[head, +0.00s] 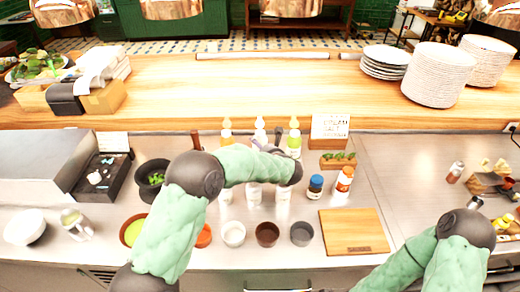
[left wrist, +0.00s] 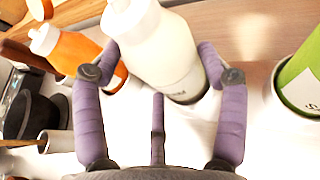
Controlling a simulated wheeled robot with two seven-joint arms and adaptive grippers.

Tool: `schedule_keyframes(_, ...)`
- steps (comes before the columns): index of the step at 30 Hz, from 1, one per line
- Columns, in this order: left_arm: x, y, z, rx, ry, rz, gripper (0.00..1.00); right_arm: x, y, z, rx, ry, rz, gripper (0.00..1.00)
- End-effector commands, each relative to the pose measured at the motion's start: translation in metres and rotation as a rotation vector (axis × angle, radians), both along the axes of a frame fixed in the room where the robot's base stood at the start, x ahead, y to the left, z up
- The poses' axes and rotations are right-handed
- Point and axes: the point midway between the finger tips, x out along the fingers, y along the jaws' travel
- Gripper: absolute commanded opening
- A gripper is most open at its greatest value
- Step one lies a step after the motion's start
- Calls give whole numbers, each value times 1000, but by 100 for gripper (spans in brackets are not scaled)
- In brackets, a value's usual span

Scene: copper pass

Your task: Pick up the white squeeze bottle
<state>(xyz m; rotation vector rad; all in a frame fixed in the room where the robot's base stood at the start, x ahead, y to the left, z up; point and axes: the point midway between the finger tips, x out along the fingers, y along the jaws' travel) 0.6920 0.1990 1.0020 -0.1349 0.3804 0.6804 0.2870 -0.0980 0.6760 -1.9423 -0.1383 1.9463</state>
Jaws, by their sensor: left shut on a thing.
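The white squeeze bottle (left wrist: 160,50) stands between the purple fingers of my left gripper (left wrist: 165,72) in the left wrist view, and the gripper is shut on it. In the head view the bottle's top (head: 260,133) shows between an orange squeeze bottle (head: 227,134) and a green one (head: 294,143). My left gripper (head: 266,146) is around it there, and my arm hides its lower part. I cannot tell whether its base touches the counter. My right arm enters at the lower right, but its gripper is out of view.
In front are small bowls (head: 267,234), a wooden cutting board (head: 353,232), a blue-capped jar (head: 315,187) and an orange-labelled bottle (head: 344,181). A sign (head: 330,127) stands behind to the right. Plate stacks (head: 438,77) are on the raised wooden shelf (head: 250,90), whose middle is clear.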

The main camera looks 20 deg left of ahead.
Motion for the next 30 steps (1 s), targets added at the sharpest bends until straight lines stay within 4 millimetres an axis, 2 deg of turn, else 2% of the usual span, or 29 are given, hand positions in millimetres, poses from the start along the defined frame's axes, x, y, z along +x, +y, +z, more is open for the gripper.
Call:
schedule_keyframes(7, 0, 1, 34, 1, -7, 3, 56, 0, 0, 9, 0, 0, 0, 40)
schedule_keyframes(9, -9, -3, 43, 1, -5, 0, 53, 0, 0, 12, 0, 0, 0, 40)
schedule_keyframes(18, -55, -16, 97, 1, -6, -1, 52, 0, 0, 29, 0, 0, 0, 40)
schedule_keyframes(24, -97, -29, 114, 1, -6, -2, 52, 0, 0, 37, 0, 0, 0, 40)
schedule_keyframes(30, -123, -36, 125, 1, -5, -1, 52, 0, 0, 42, 0, 0, 0, 40)
